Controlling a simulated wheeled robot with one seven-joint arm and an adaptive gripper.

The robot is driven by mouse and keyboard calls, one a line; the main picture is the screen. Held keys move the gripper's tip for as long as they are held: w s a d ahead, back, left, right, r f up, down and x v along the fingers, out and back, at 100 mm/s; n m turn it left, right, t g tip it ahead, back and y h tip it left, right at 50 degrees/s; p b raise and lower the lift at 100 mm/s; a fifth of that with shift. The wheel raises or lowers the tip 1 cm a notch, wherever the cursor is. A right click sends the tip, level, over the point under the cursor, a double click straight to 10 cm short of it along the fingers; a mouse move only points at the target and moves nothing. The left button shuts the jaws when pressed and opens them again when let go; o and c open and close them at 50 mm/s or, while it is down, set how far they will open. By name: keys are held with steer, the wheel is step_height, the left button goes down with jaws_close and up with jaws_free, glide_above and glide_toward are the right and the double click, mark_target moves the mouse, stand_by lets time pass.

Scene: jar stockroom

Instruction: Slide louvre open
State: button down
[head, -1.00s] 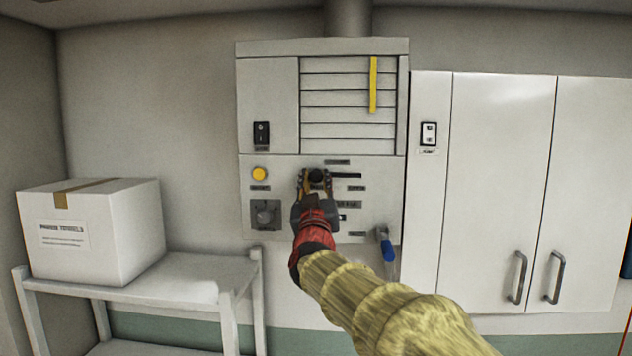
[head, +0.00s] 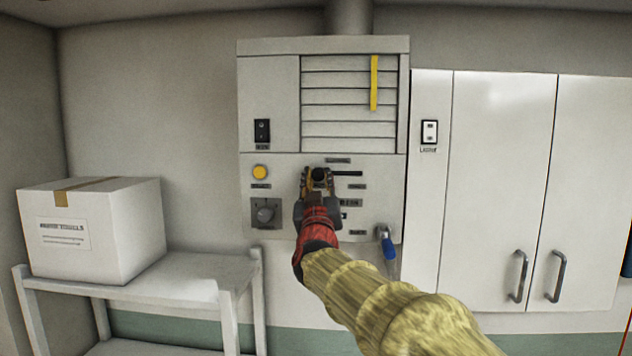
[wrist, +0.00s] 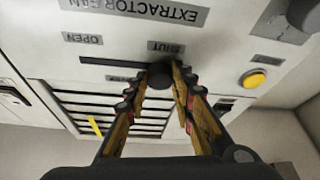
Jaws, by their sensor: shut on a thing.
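The louvre (head: 340,128), a set of horizontal slats, is in the upper part of the grey wall unit in the head view. Below it, a round black slider knob (head: 319,174) sits at the left end of a dark horizontal slot (head: 348,173). My gripper (head: 318,182) is shut on this knob, with a finger on each side. In the wrist view, which is turned upside down, the knob (wrist: 159,78) is between the fingertips, near the "SHUT" label (wrist: 167,46). The "OPEN" label (wrist: 83,39) is by the slot's other end.
A yellow button (head: 260,172) and a rotary dial (head: 265,213) are left of my gripper. A blue-handled lever (head: 388,248) is at lower right. A white cabinet (head: 500,180) stands right. A box (head: 100,245) on a white shelf stand (head: 190,285) is left.

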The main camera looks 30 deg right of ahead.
steer(key=s+d+b, duration=0.1)
steer(key=d+b, duration=0.1)
steer(key=b, duration=0.1)
steer(key=s+d+b, duration=0.2)
steer(key=d, duration=0.1)
steer(key=s+d+b, duration=0.2)
steer(key=d+b, duration=0.1)
steer(key=shift+s+d+b, duration=0.1)
steer(key=shift+s+b, duration=0.15)
steer(key=shift+b, duration=0.1)
steer(key=c, duration=2)
jaws_free()
steer(key=o, duration=0.4)
steer(key=shift+s+d, duration=0.1)
steer(key=shift+d, duration=0.1)
steer(key=shift+o, duration=0.5)
steer(key=shift+a, duration=0.1)
